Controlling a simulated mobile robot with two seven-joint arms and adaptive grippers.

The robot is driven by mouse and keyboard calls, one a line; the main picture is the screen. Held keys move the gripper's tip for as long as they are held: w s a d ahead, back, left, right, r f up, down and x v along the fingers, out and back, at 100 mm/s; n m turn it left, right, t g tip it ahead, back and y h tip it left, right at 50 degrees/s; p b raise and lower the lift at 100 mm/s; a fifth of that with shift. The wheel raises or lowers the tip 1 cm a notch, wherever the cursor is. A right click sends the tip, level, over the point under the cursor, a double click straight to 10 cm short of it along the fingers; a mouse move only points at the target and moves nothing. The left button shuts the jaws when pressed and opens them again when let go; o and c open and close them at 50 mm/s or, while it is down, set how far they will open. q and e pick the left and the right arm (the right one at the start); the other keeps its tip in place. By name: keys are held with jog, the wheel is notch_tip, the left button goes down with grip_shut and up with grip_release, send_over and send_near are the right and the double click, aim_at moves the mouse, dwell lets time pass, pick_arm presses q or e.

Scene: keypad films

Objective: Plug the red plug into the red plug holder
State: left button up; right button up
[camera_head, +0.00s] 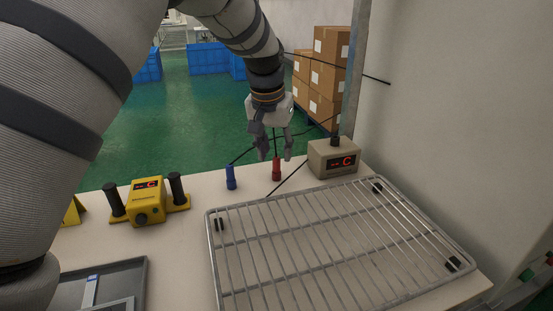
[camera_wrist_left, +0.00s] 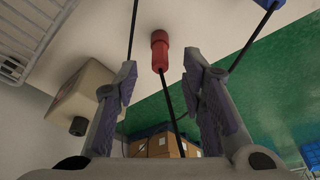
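The red plug (camera_head: 276,168) stands upright near the far edge of the table, with a dark cable running up from it. It also shows in the left wrist view (camera_wrist_left: 160,52), between and beyond the fingertips. My left gripper (camera_head: 275,153) points down just above the red plug, its fingers apart with nothing held between them. The blue plug (camera_head: 231,177) stands to the left of the red one, also with a cable. I cannot make out a red plug holder. My right gripper is not in view.
A beige box with a red display (camera_head: 334,160) stands right of the red plug. A wire rack (camera_head: 213,262) fills the table's right front. A yellow device (camera_head: 147,203) with black handles is at left, behind a dark tray (camera_head: 139,272). Bare tabletop lies between device and rack.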

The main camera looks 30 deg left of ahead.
pick_arm(q)
jog(key=v, duration=0.8)
